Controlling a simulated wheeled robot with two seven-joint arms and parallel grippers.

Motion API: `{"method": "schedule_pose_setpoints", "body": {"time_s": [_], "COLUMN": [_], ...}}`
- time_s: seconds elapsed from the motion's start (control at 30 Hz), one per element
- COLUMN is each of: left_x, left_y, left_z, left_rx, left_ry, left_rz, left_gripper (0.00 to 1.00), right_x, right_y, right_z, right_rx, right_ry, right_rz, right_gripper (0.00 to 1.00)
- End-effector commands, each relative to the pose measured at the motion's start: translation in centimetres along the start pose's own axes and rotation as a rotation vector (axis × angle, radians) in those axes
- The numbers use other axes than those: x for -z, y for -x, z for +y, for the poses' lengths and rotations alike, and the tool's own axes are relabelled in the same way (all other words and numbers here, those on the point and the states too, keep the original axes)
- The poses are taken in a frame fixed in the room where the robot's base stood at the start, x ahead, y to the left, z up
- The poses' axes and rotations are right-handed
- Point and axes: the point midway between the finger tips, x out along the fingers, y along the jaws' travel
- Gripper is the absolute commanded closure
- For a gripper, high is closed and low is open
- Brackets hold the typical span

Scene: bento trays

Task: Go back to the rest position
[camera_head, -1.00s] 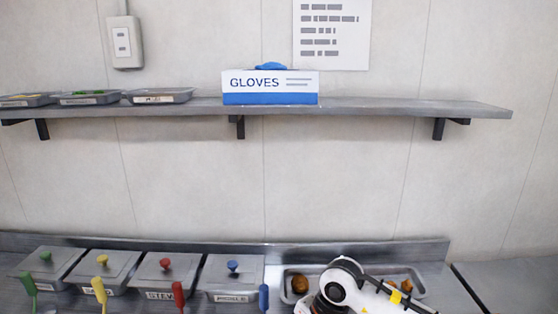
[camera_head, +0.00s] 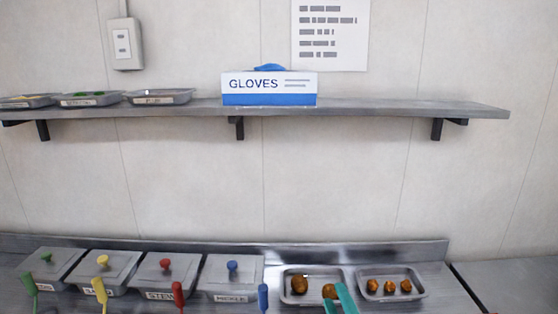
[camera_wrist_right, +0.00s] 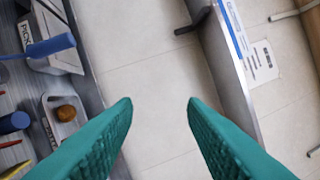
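My right gripper (camera_head: 340,296) shows in the head view as teal fingers at the bottom edge, in front of the left food tray (camera_head: 318,271). In the right wrist view its two teal fingers (camera_wrist_right: 160,105) stand wide apart with nothing between them. Behind them are bare wall and the shelf edge. The left tray holds brown lumps, partly hidden by the teal fingers. My left gripper is in neither view.
Several lidded containers (camera_head: 232,269) with coloured knobs and handles stand left of the trays. A second tray (camera_head: 393,296) with brown pieces is at right. A wall shelf (camera_head: 380,107) holds a gloves box (camera_head: 270,88) and shallow trays. The wall below the shelf is clear.

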Motion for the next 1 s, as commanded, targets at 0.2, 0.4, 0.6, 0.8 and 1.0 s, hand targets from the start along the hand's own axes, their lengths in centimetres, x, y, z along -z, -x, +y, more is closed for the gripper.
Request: {"method": "schedule_pose_setpoints", "body": {"time_s": [0.2, 0.4, 0.6, 0.8, 1.0], "left_x": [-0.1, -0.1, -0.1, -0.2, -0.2], "left_y": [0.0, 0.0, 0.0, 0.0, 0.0], "left_z": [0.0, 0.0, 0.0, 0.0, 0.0], "left_rx": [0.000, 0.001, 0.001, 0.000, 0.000], "left_ry": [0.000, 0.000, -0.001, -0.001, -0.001], "left_rz": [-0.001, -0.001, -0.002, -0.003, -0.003], "left_gripper": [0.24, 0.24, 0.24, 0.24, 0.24], "right_x": [9.2, 10.8, 10.4, 10.0, 11.8], "right_y": [10.0, 18.4, 25.0, 29.3, 29.1], "right_z": [8.5, 12.7, 14.5, 16.4, 21.6], "right_rx": [-0.384, -0.599, -0.753, -0.861, -0.876], "right_ry": [-0.548, -0.800, -0.946, -1.020, -1.010], "right_rz": [0.568, 0.893, 1.126, 1.286, 1.297], "right_gripper": [0.62, 0.62, 0.62, 0.62, 0.62]}}
